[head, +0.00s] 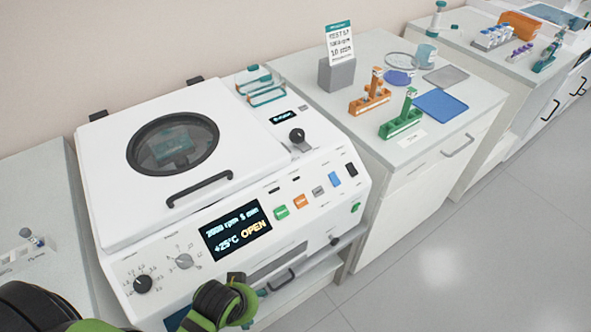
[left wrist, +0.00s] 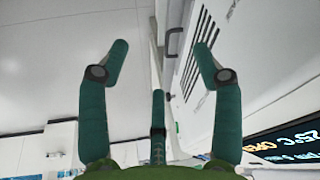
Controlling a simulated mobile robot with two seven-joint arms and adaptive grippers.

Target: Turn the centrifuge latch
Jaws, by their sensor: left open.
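The white centrifuge (head: 115,185) stands on the left bench. Its lid (head: 105,150), with a round window and a dark handle (head: 199,190), lies down over the top. The front screen (head: 237,232) reads "+25°C OPEN". A dark knob (head: 297,135) stands on the deck right of the lid, and another small dark knob (head: 334,240) is low on the front right; I cannot tell which is the latch. My left gripper (head: 245,300) is in front of the centrifuge's lower front, below the screen. In the left wrist view its fingers (left wrist: 162,65) are apart and empty. My right gripper is not in view.
Green (head: 281,213) and orange (head: 300,202) buttons and two dials (head: 143,284) are on the front panel. The bench at right holds an orange rack (head: 370,100), a green rack (head: 400,124), a blue mat (head: 441,104) and a sign (head: 339,45). The floor (head: 450,260) is clear.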

